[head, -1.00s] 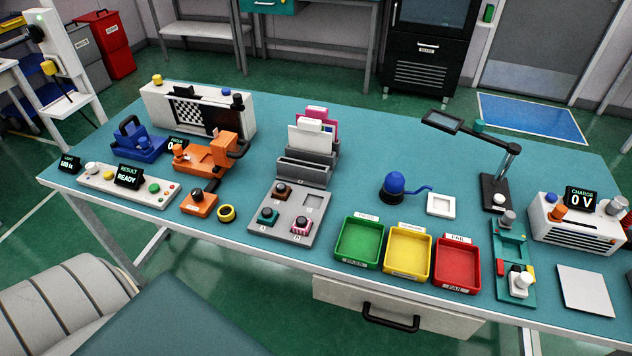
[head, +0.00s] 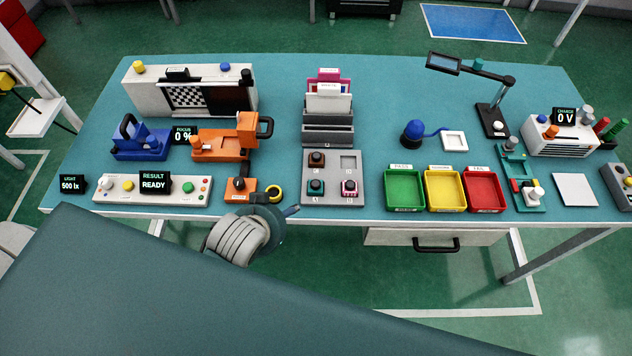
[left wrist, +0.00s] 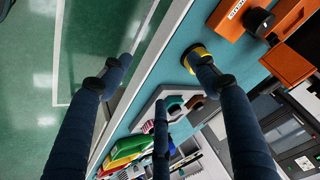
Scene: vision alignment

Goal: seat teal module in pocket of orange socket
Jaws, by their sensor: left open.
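The teal module (head: 316,187) sits in the front left place of a grey tray (head: 331,199) at mid-table. The orange socket (head: 222,146) stands left of the tray; its pocket cannot be made out. A small orange block (head: 240,184) with a dark knob is in front of it. My left gripper (head: 286,213) is at the table's front edge, between the orange block and the tray. The left wrist view shows its dark blue fingers (left wrist: 160,82) spread and empty, with the tray (left wrist: 140,113) beyond them. My right gripper is not in view.
A yellow ring (head: 274,193) lies close to my left gripper and also shows by a finger in the left wrist view (left wrist: 190,62). Brown (head: 317,159) and pink (head: 349,188) modules share the tray. Green (head: 404,190), yellow and red bins stand to the right.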

